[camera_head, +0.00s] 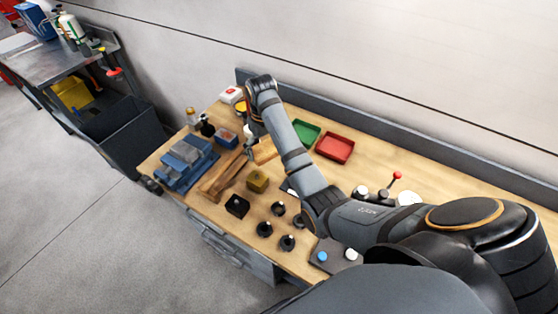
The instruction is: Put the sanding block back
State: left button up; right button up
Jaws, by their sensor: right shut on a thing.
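My right arm reaches in from the right across the bench, and its gripper (254,128) points down near the back left of the bench. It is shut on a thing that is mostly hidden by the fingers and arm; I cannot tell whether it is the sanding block. A tan wooden piece (265,152) shows just below the gripper; I cannot tell if they touch. A small blue and brown block (226,138) lies left of the gripper. My left gripper is not in view.
The wooden bench (440,221) holds a blue vise (186,162), a yellow block (257,181), a black block (237,206), a green tray (305,134), a red tray (335,148) and several dark knobs. A raised edge (400,143) runs along the back. The right-hand bench top is partly clear.

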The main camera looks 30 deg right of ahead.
jog(key=d+f+b, duration=0.1)
jog(key=w+d+f+b, duration=0.1)
jog(key=shift+w+d+f, duration=0.1)
jog(key=shift+d+f, duration=0.05)
jog(key=shift+d, duration=0.25)
jog(key=shift+w+d+f+p, duration=0.2)
jog(key=shift+d+p, duration=0.4)
jog(key=shift+p, duration=0.5)
jog(key=f, duration=0.1)
jog(key=w+d+f, duration=0.1)
jog(key=shift+w+d+f+p, duration=0.2)
jog(key=shift+d+f+p, duration=0.05)
jog(key=shift+f+p, duration=0.05)
jog(key=shift+w+d+f, duration=0.15)
jog(key=shift+d+f, duration=0.2)
jog(key=shift+f, duration=0.25)
jog(key=f, duration=0.1)
jog(key=f+p, duration=0.1)
jog(key=f, duration=0.1)
jog(key=shift+w+d+f, duration=0.1)
jog(key=shift+d+f, duration=0.05)
jog(key=shift+d, duration=0.05)
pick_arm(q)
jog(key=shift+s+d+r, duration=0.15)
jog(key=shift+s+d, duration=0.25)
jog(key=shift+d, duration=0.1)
pick_arm(e)
jog(key=shift+f, duration=0.1)
jog(key=shift+f, duration=0.15)
